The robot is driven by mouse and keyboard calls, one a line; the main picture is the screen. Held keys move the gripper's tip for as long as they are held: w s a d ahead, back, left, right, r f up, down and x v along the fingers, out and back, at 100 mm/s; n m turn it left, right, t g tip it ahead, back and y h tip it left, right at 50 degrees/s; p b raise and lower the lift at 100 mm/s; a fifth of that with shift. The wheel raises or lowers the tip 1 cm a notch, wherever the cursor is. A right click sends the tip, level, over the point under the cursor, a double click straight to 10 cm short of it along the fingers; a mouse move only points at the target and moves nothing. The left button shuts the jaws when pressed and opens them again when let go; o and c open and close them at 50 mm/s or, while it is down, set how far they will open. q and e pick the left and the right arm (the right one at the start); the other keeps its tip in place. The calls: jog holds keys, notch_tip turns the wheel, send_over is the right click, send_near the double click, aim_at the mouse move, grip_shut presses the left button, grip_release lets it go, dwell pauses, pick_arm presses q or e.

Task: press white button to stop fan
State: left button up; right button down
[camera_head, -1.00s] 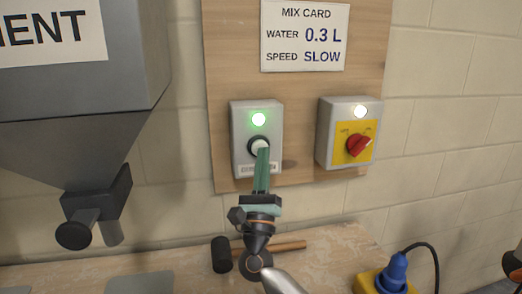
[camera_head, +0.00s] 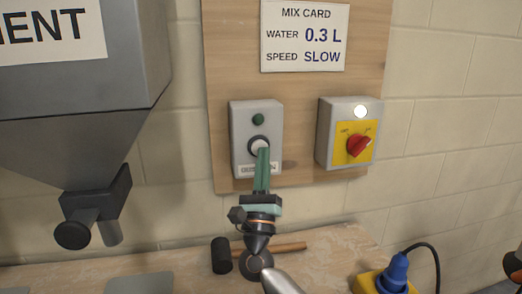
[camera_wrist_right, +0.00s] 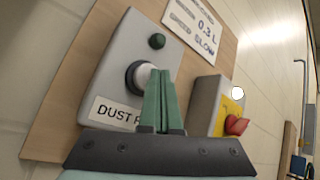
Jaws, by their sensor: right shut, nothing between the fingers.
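The white button (camera_head: 259,146) sits in a black ring on a grey box (camera_head: 241,128) fixed to the wooden board. The wrist view shows the button (camera_wrist_right: 146,75) and a label reading "DUST" with the rest hidden behind my fingers. The green lamp (camera_head: 258,119) above the button is dark. My right gripper (camera_head: 263,152) is shut and empty, its green fingertips at the lower right of the button; I cannot tell whether they touch it. No fan is in view. My left gripper is not in view.
A second grey box (camera_head: 325,133) with a red knob (camera_head: 359,146) and a lit white lamp is to the right. A hopper (camera_head: 80,150) hangs at left. A hammer (camera_head: 222,255) and a blue plug (camera_head: 397,273) are on the bench below.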

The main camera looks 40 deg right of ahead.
jog(key=s+a, duration=0.3)
jog(key=s, duration=0.2)
jog(key=shift+s+p, duration=0.15)
jog(key=shift+p, duration=0.25)
dwell(0.8)
dwell(1.0)
